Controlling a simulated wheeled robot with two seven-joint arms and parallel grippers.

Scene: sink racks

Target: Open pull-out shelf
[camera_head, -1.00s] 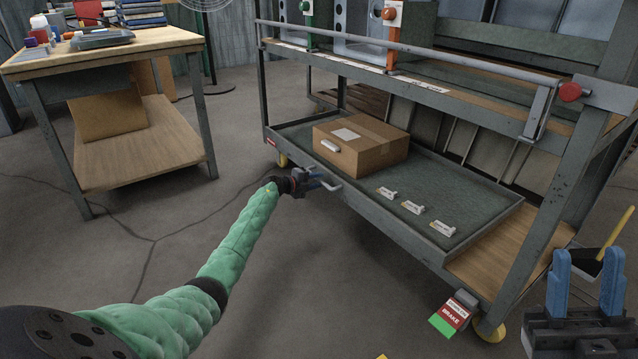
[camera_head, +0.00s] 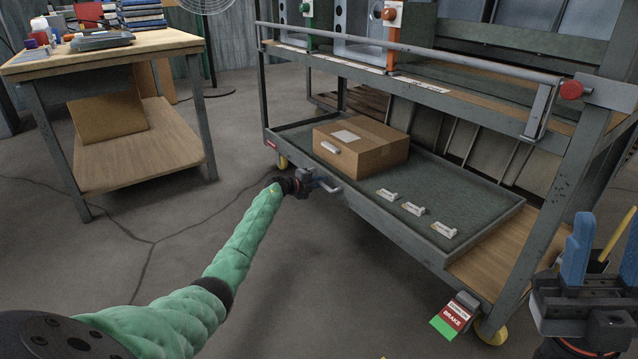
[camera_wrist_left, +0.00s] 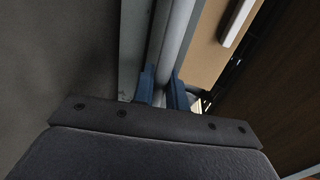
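The pull-out shelf (camera_head: 437,236) is a grey tray with a raised rim, low in the metal rack. A light grey bar handle (camera_head: 333,188) sticks out from its front edge. My left gripper (camera_head: 318,183) is at this handle. In the left wrist view, its blue fingers (camera_wrist_left: 161,90) lie close on both sides of a grey bar, and the bar fills the gap. The fingertip contact is partly hidden. My right gripper (camera_head: 603,245) is open and empty at the lower right, its blue fingers apart.
A cardboard box (camera_head: 372,158) and several small white labelled pieces (camera_head: 413,209) lie on the shelf. A red and green brake pedal (camera_head: 450,318) stands by the rack's near wheel. A wooden workbench (camera_head: 140,52) is at left. Floor before the shelf is clear.

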